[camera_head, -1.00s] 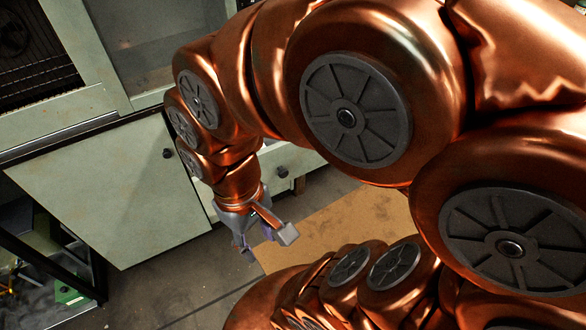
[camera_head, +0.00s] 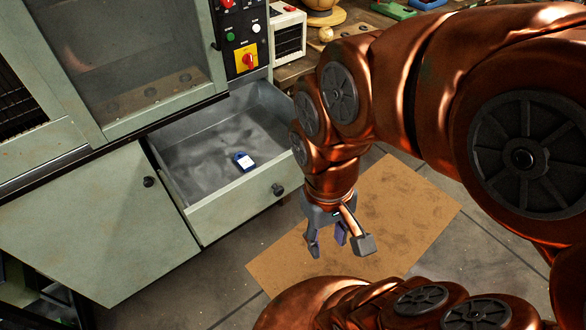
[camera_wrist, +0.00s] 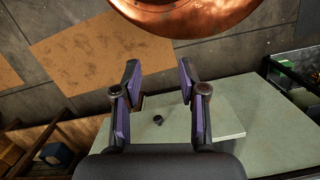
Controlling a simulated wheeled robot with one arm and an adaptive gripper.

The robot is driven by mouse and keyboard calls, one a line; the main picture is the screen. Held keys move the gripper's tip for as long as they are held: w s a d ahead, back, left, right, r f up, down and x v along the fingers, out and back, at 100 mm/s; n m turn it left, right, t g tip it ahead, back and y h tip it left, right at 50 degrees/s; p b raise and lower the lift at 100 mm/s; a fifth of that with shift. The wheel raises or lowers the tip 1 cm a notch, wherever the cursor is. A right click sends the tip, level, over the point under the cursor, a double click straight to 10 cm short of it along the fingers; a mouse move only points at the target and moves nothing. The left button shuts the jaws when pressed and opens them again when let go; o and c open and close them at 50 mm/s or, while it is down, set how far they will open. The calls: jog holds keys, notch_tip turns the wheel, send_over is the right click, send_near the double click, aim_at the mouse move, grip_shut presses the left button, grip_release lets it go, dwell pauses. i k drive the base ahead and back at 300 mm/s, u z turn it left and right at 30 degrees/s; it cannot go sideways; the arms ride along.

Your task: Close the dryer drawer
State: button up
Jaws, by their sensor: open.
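The dryer drawer (camera_head: 235,213) is pulled out from the pale green cabinet, with its grey inside showing. A small blue and white item (camera_head: 243,161) lies in it. The drawer's round black knob (camera_head: 278,190) is on its front panel. My gripper (camera_head: 337,252) is open and empty, apart from the drawer, to the right of its front and over the floor. The wrist view shows the two open fingers (camera_wrist: 160,92) with nothing between them. A pale green panel with a dark knob (camera_wrist: 158,119) shows beyond them there; I cannot tell if it is the drawer front.
A closed cabinet door (camera_head: 95,225) is left of the drawer. A control panel (camera_head: 241,38) is above it. A tan mat (camera_head: 410,195) lies on the floor. A wooden bench (camera_head: 345,20) with several objects stands at the back right.

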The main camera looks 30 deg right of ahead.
aim_at(195, 152)
jog(key=i, duration=0.25)
jog(key=z, duration=2.2)
jog(key=k, duration=1.35)
jog(key=u, duration=1.5)
jog(key=i, duration=0.5)
jog(key=u, duration=0.1)
